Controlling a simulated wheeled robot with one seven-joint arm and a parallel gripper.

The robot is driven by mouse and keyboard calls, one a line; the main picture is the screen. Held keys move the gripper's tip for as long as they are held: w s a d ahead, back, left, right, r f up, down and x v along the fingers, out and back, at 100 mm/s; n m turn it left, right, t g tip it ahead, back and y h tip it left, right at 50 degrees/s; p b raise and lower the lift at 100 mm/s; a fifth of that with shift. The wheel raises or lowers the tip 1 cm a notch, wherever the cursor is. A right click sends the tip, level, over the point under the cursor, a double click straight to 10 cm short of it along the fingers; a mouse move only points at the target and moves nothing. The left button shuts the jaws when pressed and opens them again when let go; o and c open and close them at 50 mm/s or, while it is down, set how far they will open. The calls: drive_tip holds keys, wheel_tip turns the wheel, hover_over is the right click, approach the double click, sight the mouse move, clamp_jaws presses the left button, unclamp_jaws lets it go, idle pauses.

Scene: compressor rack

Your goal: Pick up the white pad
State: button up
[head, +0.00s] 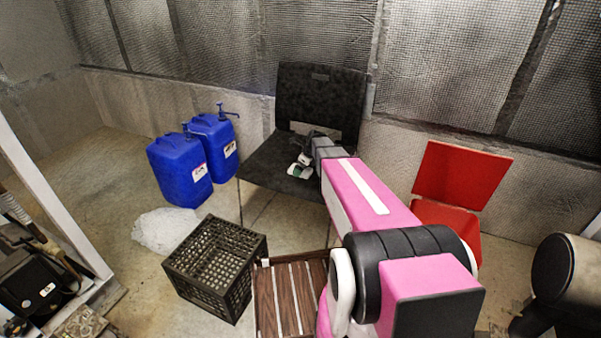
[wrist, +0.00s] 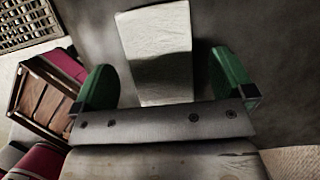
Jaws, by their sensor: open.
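The white pad (wrist: 155,35) shows in the wrist view as a pale rectangular block on a dark grey surface; its nearer part is in shadow. My gripper (wrist: 160,65) is open, with one green finger on each side of the pad's near part. A gap shows between each finger and the pad, and I cannot tell the height between them. In the head view my gripper (head: 299,166) is over the seat of a black chair (head: 262,160). Small white and green patches show there; I cannot clearly separate the pad from the gripper.
Two blue jugs (head: 180,172) stand left of the chair. A black crate (head: 205,262) and a slatted wooden crate (head: 266,295) are in front. The mesh-panelled wall (head: 440,60) is behind the black chair.

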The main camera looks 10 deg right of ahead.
drive_tip(key=shift+w+a+f, duration=0.1)
drive_tip(key=shift+a+f, duration=0.05)
drive_tip(key=shift+f, duration=0.5)
drive_tip(key=shift+f, duration=0.15)
drive_tip(key=c, duration=1)
